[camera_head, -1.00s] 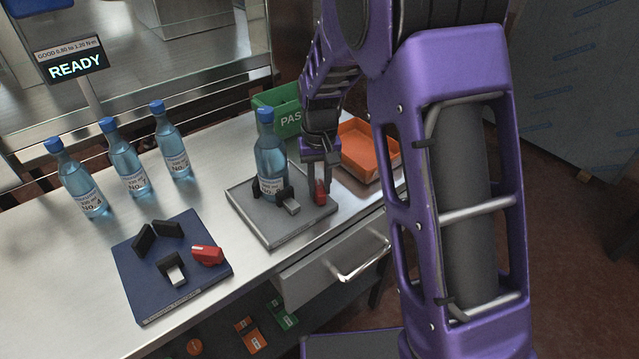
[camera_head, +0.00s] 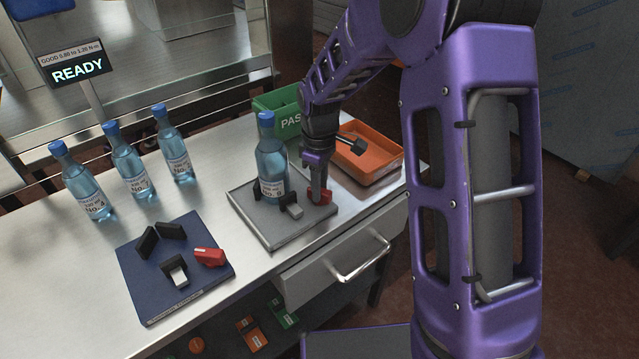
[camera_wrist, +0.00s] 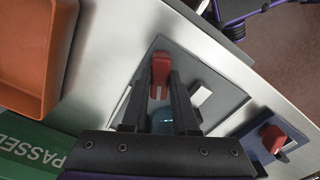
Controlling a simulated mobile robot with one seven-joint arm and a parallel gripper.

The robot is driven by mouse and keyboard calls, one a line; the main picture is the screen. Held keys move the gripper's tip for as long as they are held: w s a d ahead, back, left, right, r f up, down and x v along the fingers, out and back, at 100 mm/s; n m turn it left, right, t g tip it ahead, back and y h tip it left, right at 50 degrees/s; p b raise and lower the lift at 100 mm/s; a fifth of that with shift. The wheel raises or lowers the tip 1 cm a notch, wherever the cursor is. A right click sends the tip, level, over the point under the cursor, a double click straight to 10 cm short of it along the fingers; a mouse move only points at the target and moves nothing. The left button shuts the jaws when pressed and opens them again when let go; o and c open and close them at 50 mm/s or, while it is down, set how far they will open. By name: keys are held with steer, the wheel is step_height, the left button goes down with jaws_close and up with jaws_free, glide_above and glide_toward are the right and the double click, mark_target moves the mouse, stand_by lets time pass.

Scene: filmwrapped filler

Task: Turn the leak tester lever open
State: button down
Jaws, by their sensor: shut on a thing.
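The red lever (camera_head: 327,198) is at the right side of the grey plate (camera_head: 275,235), which I take to be the leak tester. My gripper (camera_head: 318,192) points down and is shut on this lever. In the wrist view the red lever (camera_wrist: 160,72) shows between the two dark fingertips (camera_wrist: 161,84). A blue-capped bottle (camera_head: 271,165) stands upright on the grey plate among black jaws. A light grey block (camera_head: 294,211) sits between the bottle and the lever. My fingers hide part of the lever in the head view.
A blue plate (camera_head: 150,285) at the left has black blocks and its own red lever (camera_head: 209,257). Three bottles (camera_head: 126,160) stand behind it. An orange tray (camera_head: 385,170) and a green bin (camera_head: 277,103) are close to my gripper. A sign (camera_head: 78,67) reads READY.

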steer(key=shift+n+p, duration=0.6)
steer(key=shift+n, duration=1.4)
steer(key=c, duration=0.7)
jaws_free()
step_height(320, 180, up, 18)
steer(key=shift+f+p, duration=0.25)
steer(key=shift+p, duration=0.25)
